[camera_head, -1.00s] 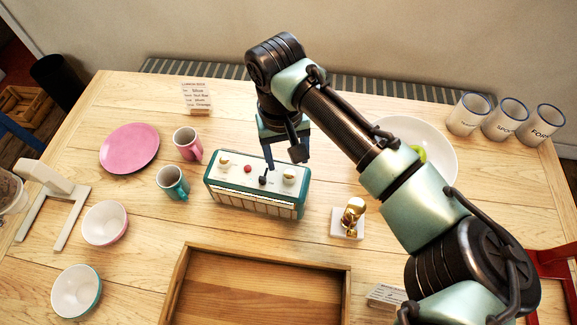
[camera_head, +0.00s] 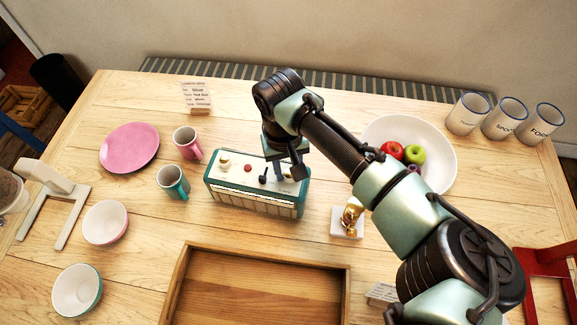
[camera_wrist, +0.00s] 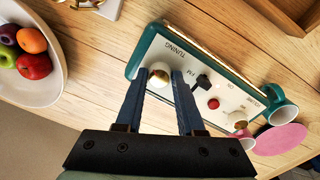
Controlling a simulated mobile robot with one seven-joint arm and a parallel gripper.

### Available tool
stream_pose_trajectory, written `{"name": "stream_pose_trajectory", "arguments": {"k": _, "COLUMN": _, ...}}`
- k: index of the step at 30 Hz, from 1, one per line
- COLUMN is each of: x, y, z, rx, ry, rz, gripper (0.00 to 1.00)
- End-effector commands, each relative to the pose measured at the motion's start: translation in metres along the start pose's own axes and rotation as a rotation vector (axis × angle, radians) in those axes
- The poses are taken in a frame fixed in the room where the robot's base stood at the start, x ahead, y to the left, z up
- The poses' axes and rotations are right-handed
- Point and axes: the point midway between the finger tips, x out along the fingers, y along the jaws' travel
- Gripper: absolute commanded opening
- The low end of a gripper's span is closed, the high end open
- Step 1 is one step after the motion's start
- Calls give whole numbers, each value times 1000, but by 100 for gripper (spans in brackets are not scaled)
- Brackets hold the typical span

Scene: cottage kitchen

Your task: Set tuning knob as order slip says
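The teal radio (camera_head: 253,203) with a cream top stands mid-table. In the wrist view (camera_wrist: 131,63) its panel shows a gold-topped tuning knob (camera_wrist: 159,77) beside the word TUNING, a black lever (camera_wrist: 203,83), a red button (camera_wrist: 213,104) and another gold knob (camera_wrist: 238,123). My gripper (camera_wrist: 160,72) points down at the panel, its two blue fingers apart with the tuning knob between their tips. Contact with the knob cannot be told. In the head view my gripper (camera_head: 280,168) hides the tuning knob. The order slip (camera_head: 196,96) stands behind the radio, its small text mostly unreadable.
A teal mug (camera_head: 172,182) and pink mug (camera_head: 187,143) stand left of the radio. A gold ornament on a white base (camera_head: 346,226) is to its right, a fruit bowl (camera_head: 438,135) beyond. A wooden tray (camera_head: 180,290) lies in front.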

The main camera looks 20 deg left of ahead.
Motion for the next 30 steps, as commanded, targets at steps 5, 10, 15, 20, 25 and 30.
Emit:
{"name": "stream_pose_trajectory", "arguments": {"k": 5, "x": 0, "y": 0, "z": 0, "rx": 0, "ry": 0, "rz": 0, "gripper": 0}}
{"name": "stream_pose_trajectory", "arguments": {"k": 10, "x": -3, "y": -1, "z": -2, "rx": 4, "ry": 4, "rz": -3, "gripper": 0}}
{"name": "stream_pose_trajectory", "arguments": {"k": 15, "x": -10, "y": -4, "z": -8, "rx": 29, "ry": 19, "rz": -10, "gripper": 0}}
{"name": "stream_pose_trajectory", "arguments": {"k": 20, "x": -11, "y": -4, "z": -10, "rx": 69, "ry": 22, "rz": -12, "gripper": 0}}
{"name": "stream_pose_trajectory", "arguments": {"k": 25, "x": -10, "y": -4, "z": -8, "rx": 123, "ry": 11, "rz": -10, "gripper": 0}}
{"name": "stream_pose_trajectory", "arguments": {"k": 30, "x": -9, "y": -2, "z": -5, "rx": 196, "ry": -2, "rz": -8, "gripper": 0}}
